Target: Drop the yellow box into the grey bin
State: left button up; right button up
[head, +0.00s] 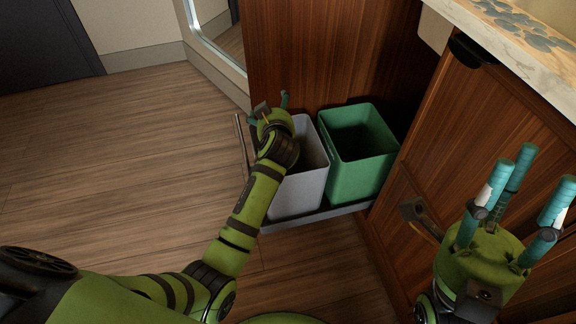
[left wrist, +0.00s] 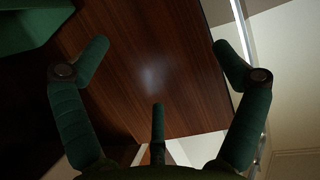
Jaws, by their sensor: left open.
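The grey bin (head: 300,188) stands upright in a pull-out frame, left of a green bin. My left gripper (head: 268,108) is over the far left rim area of the grey bin, and my forearm crosses in front of that bin. In the left wrist view the fingers of my left gripper (left wrist: 160,60) are spread wide with nothing between them. My right gripper (head: 525,180) is at the right, fingers spread and empty, beside the cabinet front. I see no yellow box in either view; much of the grey bin's inside is hidden by my left arm.
The green bin (head: 362,160) stands right of the grey one and also shows in the left wrist view (left wrist: 28,22). A wooden panel (head: 320,50) rises behind the bins. A cabinet with a stone counter (head: 520,40) stands at the right. The floor (head: 120,165) at left is clear.

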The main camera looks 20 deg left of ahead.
pick_arm(q)
jog(key=s+r+m+h+p, duration=0.3)
jog(key=s+r+h+p, duration=0.1)
jog(key=r+p, duration=0.6)
jog(key=s+r+m+t+h+p, duration=0.1)
jog(key=s+r+m+h+p, duration=0.3)
jog(key=r+p, duration=0.6)
jog(key=shift+s+d+r+m+h, duration=0.15)
jog(key=shift+s+r+m+h, duration=0.15)
jog(key=shift+s+r+h, duration=0.45)
jog(key=shift+s+f+y, duration=0.15)
jog(key=shift+f+y, duration=0.05)
jog(key=shift+y, duration=0.15)
